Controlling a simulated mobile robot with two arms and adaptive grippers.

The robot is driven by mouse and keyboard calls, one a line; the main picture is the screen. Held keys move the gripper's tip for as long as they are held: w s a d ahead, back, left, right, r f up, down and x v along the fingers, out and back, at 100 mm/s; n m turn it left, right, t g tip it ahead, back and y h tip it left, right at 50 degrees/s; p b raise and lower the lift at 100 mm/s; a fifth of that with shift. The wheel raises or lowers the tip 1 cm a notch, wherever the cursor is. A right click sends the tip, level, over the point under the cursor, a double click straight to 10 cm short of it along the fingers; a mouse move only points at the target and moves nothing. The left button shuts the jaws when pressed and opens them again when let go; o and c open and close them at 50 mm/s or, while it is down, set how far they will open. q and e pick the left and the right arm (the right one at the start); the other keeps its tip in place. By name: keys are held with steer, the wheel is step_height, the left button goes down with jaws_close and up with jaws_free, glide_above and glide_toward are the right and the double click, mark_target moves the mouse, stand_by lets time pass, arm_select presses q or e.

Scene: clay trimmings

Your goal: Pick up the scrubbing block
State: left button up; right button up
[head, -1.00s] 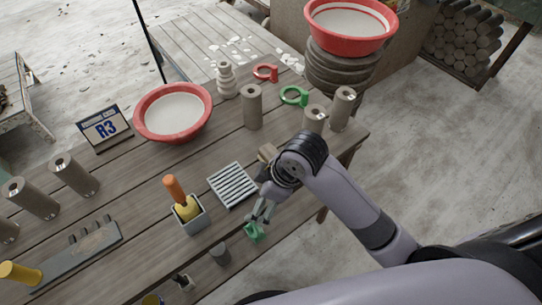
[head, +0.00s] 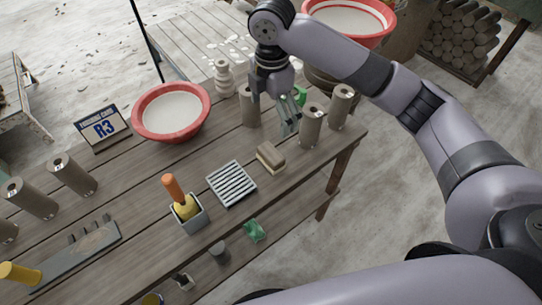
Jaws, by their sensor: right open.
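The scrubbing block, a small tan and brown block (head: 270,158), lies on the wooden table (head: 140,190) near its front right edge, just right of the slatted grey rack (head: 231,184). My right gripper (head: 289,122) is open and empty. It appears above the back right of the table, beyond the block and apart from it, close to the grey-brown cylinders. My left gripper is not in view.
Grey-brown cylinders (head: 311,127) stand at the table's right end. A red basin (head: 172,112) is at the back, and a grey holder (head: 190,218) with an orange-handled tool stands left of the rack. A green item (head: 254,231) lies below the front edge.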

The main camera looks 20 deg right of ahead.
glide_above(271, 152)
step_height(271, 152, down, 11)
steer(key=shift+s+r+p, duration=0.1)
steer(key=shift+s+p, duration=0.05)
steer(key=shift+p, duration=0.2)
steer(key=shift+f+p, duration=0.45)
steer(key=shift+f, duration=2.35)
steer(key=c, duration=1.3)
steer(key=shift+r, duration=0.15)
step_height(271, 152, up, 20)
steer(key=shift+f+b, duration=0.1)
steer(key=shift+b, duration=0.4)
